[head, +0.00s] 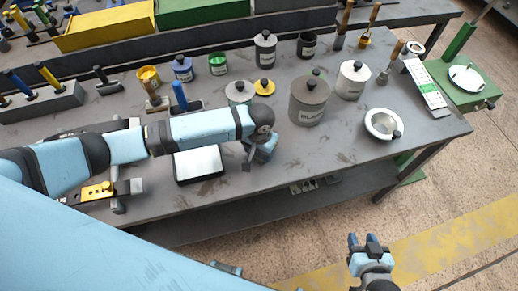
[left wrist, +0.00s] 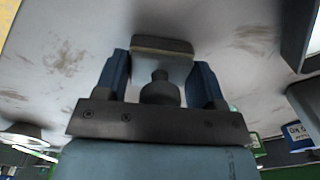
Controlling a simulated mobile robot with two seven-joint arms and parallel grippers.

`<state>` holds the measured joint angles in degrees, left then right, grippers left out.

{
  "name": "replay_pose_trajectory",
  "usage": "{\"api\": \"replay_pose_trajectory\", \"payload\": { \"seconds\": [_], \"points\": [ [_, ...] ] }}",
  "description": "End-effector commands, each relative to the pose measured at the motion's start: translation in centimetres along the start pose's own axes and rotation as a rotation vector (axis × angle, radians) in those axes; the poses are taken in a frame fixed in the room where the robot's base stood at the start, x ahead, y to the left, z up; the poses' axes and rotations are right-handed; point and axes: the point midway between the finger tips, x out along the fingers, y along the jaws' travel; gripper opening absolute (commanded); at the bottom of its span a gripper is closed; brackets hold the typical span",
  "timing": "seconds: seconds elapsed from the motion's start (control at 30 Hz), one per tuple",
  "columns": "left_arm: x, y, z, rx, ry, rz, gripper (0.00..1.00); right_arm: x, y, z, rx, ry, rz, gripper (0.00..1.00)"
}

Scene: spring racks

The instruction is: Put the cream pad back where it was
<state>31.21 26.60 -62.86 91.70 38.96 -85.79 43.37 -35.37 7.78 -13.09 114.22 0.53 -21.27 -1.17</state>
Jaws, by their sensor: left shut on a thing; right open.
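My left gripper (head: 261,148) is over the middle of the grey bench, left of the large grey lidded canister. In the left wrist view my left gripper (left wrist: 160,85) is shut on a pale block with a dark edge and a dark round knob; this looks like the cream pad (left wrist: 163,60). The arm and fingers hide it in the head view. I cannot tell whether it touches the bench. My right gripper (head: 368,244) is open and empty, over the floor in front of the bench. A flat white panel in a dark tray (head: 199,179) lies left of my left gripper.
The large grey canister (head: 309,104) stands close right of my left gripper. A pale lidded jar (head: 239,92) and a yellow pot (head: 264,87) stand behind it. A white bowl (head: 381,124) is at the right. The bench front between tray and bowl is largely clear.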

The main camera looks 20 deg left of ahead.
Motion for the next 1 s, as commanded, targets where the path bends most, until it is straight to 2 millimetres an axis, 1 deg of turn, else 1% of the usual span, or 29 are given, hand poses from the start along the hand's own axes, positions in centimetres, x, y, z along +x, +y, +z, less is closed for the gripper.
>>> {"api": "replay_pose_trajectory", "payload": {
  "seconds": [0.07,0.1,0.2,0.47,0.57,0.67,1.0],
  "points": [
    [0.2,0.0,0.0,0.0,-0.001,0.0,0.44,-0.1,0.0,-0.1,0.0,0.0,0.0,0.43],
    [0.2,0.0,0.0,0.0,0.0,0.0,0.68,0.0,0.0,-0.1,0.0,0.0,0.0,0.43],
    [0.2,0.0,0.0,0.0,0.0,0.0,0.89,0.0,0.0,0.0,0.0,-0.001,0.0,0.43],
    [0.2,0.0,0.0,0.0,0.0,0.0,0.89,0.0,0.0,0.2,0.0,-0.005,0.0,0.43],
    [-0.3,0.0,0.0,-0.001,0.0,-0.001,0.89,0.1,0.0,0.3,0.0,-0.006,0.0,0.43],
    [-1.7,0.0,0.0,0.0,0.002,0.001,0.89,0.1,0.0,0.4,0.0,-0.006,0.0,0.43],
    [-8.9,0.0,-0.1,0.0,0.003,0.001,0.89,0.2,0.0,0.5,0.0,-0.005,0.0,0.43]
  ]
}}
